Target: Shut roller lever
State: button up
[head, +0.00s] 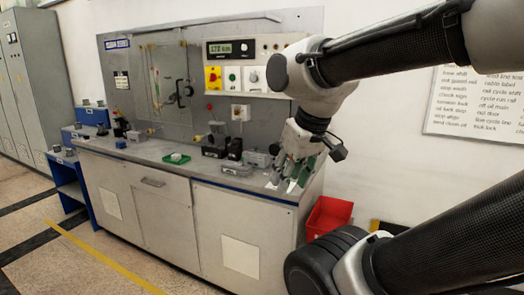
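My gripper (286,180) hangs over the right end of the grey bench, pointing down. Its fingers look spread apart, and I see nothing held between them. I cannot pick out the roller lever with certainty. A black handle (185,90) sits on the panelled door (162,75) at the back of the bench, well left of my gripper. Black fixtures (217,142) stand on the bench top, left of my gripper and apart from it. They are too small to tell their parts or whether any lever is open.
The grey bench (240,185) runs along the back panel. A control box (245,52) with a display and buttons hangs above it. A green tray (177,158) lies on the bench. A red bin (328,216) stands on the floor at right. The floor (60,260) at front left is clear.

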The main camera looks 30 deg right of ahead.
aim_at(218, 129)
jog(key=z, duration=0.45)
jog(key=i+l+u, duration=0.1)
jog(key=l, duration=0.25)
jog(key=i+l+u, duration=0.1)
jog(key=i+l, duration=0.15)
jog(key=i+l+u, duration=0.1)
jog(key=l, duration=0.35)
jog(key=i, duration=0.1)
